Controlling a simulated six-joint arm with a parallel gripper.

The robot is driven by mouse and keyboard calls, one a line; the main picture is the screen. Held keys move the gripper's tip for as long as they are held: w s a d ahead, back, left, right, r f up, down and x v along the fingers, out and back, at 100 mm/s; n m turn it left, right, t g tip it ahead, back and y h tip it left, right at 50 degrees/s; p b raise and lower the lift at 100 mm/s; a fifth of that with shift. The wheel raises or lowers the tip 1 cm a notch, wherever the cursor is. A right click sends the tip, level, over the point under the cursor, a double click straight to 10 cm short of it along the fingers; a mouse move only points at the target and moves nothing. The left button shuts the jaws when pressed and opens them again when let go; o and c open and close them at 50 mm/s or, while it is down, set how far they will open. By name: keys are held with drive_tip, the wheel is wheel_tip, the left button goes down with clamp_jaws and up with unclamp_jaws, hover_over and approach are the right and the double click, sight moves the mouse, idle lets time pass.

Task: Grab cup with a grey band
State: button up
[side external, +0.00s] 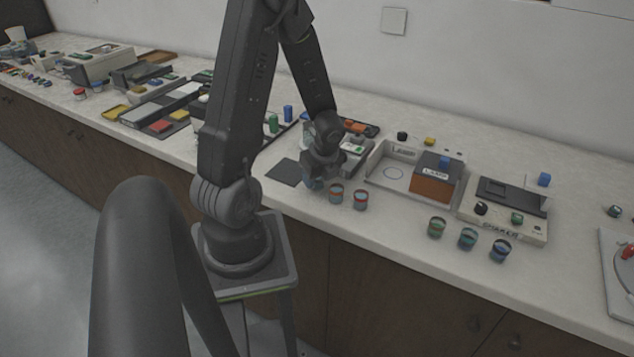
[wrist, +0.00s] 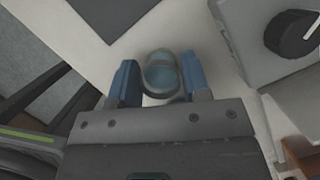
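My gripper (wrist: 159,80) points down at the counter, its two blue fingers apart. A clear cup with bluish-grey contents (wrist: 161,73) stands between the fingertips in the wrist view, with no clear grip on it. In the side view this cup (side external: 314,184) is mostly hidden under my gripper (side external: 318,177). Just right of it stand a cup with an orange-red band (side external: 336,194) and a cup with a red band (side external: 361,200). Further right are a greenish cup (side external: 436,228), a teal cup (side external: 467,239) and a blue cup (side external: 501,250). I cannot make out a grey band for certain.
A dark mat (side external: 287,172) lies left of my gripper. A white laser tray with an orange box (side external: 432,187) and a shaker machine (side external: 505,229) stand behind the cups. The counter's front edge runs close in front of the cups.

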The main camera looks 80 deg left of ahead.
drive_tip(key=c, duration=0.5)
drive_tip(key=shift+r, duration=0.1)
drive_tip(key=shift+c, duration=0.2)
